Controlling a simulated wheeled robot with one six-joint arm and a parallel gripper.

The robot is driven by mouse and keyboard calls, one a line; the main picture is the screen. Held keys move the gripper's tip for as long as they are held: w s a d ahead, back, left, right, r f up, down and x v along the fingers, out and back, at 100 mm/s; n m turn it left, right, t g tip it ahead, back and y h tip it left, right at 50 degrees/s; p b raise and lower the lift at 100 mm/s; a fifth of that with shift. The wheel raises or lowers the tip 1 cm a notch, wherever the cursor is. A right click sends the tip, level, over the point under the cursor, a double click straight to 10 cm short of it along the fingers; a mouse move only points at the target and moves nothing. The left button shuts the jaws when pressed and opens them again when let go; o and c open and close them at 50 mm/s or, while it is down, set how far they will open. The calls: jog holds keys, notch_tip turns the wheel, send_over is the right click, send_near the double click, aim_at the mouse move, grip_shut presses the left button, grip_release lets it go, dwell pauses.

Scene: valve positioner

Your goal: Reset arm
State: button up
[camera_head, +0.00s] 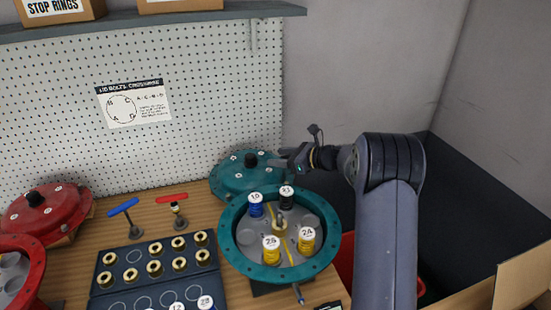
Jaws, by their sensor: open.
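My arm (386,230) rises at the right and bends left at its elbow. My gripper (285,161) points left and is open, with nothing seen between its fingers. It is above and behind the round teal housing (229,236), close to the teal domed cover (229,181) in the picture. Whether it touches the cover I cannot tell. The open housing holds a blue spool marked 10 (256,206), a black one (286,197), and two yellow ones, marked 25 (271,248) and 24 (306,239).
A dark tray (104,290) with brass rings stands front left. Blue-handled (123,206) and red-handled (172,199) tools stand behind it. A red cover (45,212) and red housing (35,272) are at far left. A pegboard (60,120) and shelf (200,16) stand behind.

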aim_at(252, 156)
jog(key=p+x, duration=0.3)
jog(key=x, duration=0.9)
jog(key=shift+a+f, duration=0.1)
jog(key=shift+f, duration=0.05)
jog(key=shift+r+b, duration=0.45)
jog(key=shift+r, duration=0.45)
